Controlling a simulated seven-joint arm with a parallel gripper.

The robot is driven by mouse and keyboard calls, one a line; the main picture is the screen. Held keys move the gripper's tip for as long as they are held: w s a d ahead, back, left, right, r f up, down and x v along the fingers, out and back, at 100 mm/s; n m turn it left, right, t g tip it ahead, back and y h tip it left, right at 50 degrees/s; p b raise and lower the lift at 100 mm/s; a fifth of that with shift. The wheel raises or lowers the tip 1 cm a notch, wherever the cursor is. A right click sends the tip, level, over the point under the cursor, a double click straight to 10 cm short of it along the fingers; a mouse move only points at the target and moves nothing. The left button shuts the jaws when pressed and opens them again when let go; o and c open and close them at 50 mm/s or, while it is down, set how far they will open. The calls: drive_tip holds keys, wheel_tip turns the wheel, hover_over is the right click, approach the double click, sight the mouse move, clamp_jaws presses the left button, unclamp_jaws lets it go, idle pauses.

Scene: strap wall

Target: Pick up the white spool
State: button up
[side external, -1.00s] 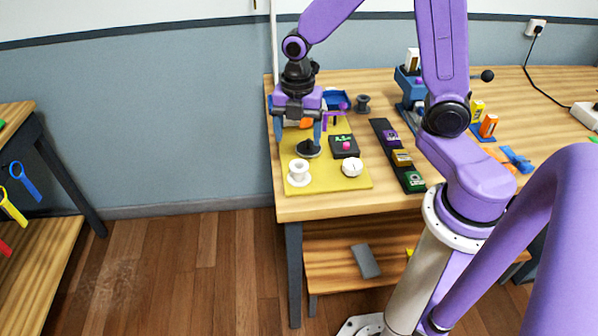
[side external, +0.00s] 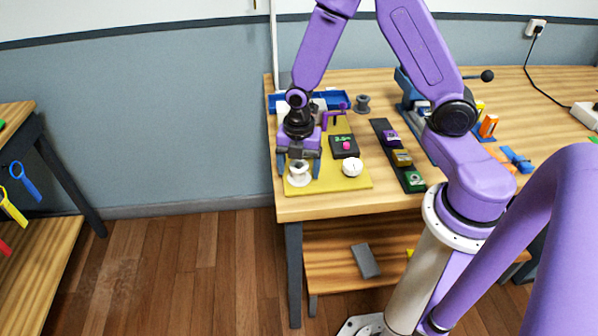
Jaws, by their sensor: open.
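The white spool (side external: 299,175) stands upright on the yellow mat (side external: 340,184) near the front left corner of the table. My gripper (side external: 299,172) is open, pointing down, with its blue fingers on the left and right of the spool. The gripper body covers the spool's upper back part. I cannot tell whether the fingers touch the spool.
A black strip with several coloured blocks (side external: 401,158) lies further right. A grey spool (side external: 362,103) and blue tray (side external: 335,99) are behind.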

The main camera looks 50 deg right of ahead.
drive_tip(key=shift+f, duration=0.4)
drive_tip(key=c, duration=1.1)
drive_tip(key=shift+r, duration=0.8)
drive_tip(key=s+d+r, duration=0.1)
drive_tip(key=s+r, duration=1)
drive_tip(key=s, duration=0.3)
drive_tip(key=shift+r, duration=0.2)
